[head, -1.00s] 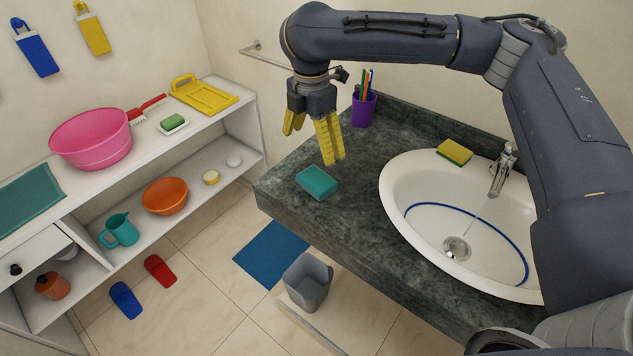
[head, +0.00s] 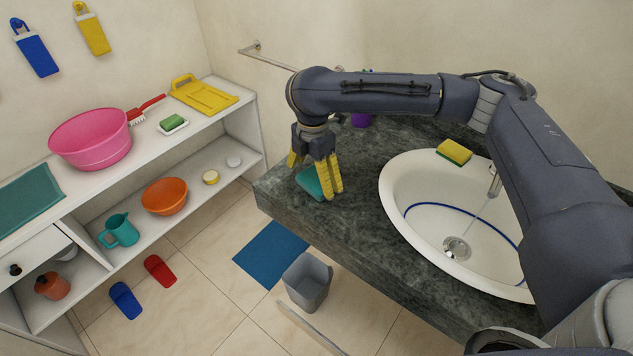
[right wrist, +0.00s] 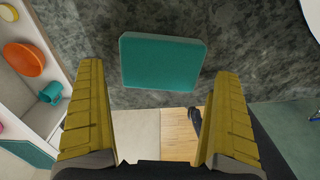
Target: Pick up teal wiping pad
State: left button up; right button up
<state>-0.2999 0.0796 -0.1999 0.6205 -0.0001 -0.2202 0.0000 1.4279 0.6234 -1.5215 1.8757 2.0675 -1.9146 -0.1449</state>
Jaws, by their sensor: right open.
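The teal wiping pad (head: 309,182) lies flat near the front left corner of the dark stone counter (head: 352,205). In the head view my right gripper (head: 314,180) is over it with fingers pointing down, hiding part of it. The yellow fingers are wide open and hold nothing. In the right wrist view the pad (right wrist: 161,62) shows whole, ahead of and roughly centred between the two open fingers (right wrist: 158,120). Whether the fingertips touch the counter cannot be told. My left gripper is not in view.
A white basin (head: 400,215) with a tap (head: 494,180) and a yellow sponge (head: 454,152) lie to the right. A purple cup (head: 361,120) stands behind my arm. A shelf with a pink basin (head: 92,140) is at left. A grey bin (head: 307,284) stands below the counter edge.

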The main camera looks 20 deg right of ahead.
jog(key=shift+f, duration=1.25)
jog(key=shift+c, duration=0.2)
jog(key=c, duration=0.8)
